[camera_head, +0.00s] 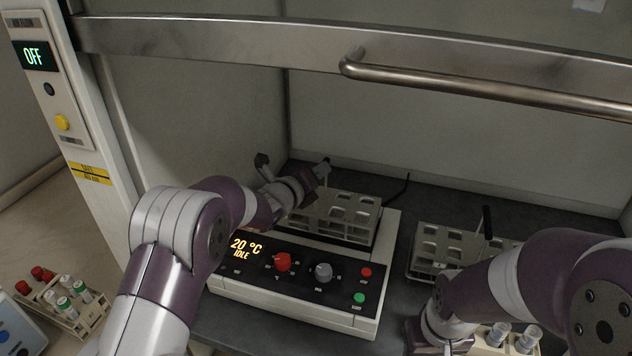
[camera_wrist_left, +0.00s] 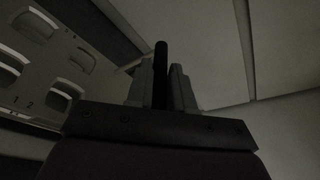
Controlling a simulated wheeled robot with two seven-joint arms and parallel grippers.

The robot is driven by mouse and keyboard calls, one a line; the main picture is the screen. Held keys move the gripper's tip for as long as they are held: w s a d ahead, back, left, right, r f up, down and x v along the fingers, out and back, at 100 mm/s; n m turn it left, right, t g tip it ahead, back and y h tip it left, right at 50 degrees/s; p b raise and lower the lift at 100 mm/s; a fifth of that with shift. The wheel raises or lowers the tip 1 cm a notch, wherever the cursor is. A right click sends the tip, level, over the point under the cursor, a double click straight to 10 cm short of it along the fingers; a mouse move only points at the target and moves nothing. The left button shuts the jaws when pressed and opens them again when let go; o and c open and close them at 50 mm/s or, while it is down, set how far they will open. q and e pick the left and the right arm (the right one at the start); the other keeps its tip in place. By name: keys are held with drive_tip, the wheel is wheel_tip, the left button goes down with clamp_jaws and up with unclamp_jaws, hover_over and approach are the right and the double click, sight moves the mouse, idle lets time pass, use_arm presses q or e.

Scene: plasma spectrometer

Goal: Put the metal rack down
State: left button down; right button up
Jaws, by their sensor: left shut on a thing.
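A grey metal rack (camera_head: 345,217) with rows of square openings is at the top of the white heating unit (camera_head: 290,297). I cannot tell if it touches the unit or hangs just above it. My left gripper (camera_head: 322,169) is at the rack's back left, shut on its dark upright handle. In the left wrist view the handle (camera_wrist_left: 160,70) stands between the two fingers, and part of the rack's perforated plate (camera_wrist_left: 50,62) shows at left. My right arm comes in at lower right; its fingers are hidden.
A second metal rack (camera_head: 438,244) with a black handle stands to the right of the heater. Capped tubes stand in a rack (camera_head: 92,318) at lower left, more tubes (camera_head: 528,338) at lower right. The hood's sash handle (camera_head: 480,84) crosses above. The heater display reads 20 °C IDLE.

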sight(321, 195)
use_arm(q)
wheel_tip(321, 195, down, 4)
drive_tip(key=shift+a+r+p, duration=0.1)
drive_tip(key=shift+p, duration=0.55)
drive_tip(key=shift+w, duration=0.15)
drive_tip(key=shift+f+b, duration=0.25)
drive_tip(key=shift+b, duration=0.1)
drive_tip(key=c, duration=1)
unclamp_jaws()
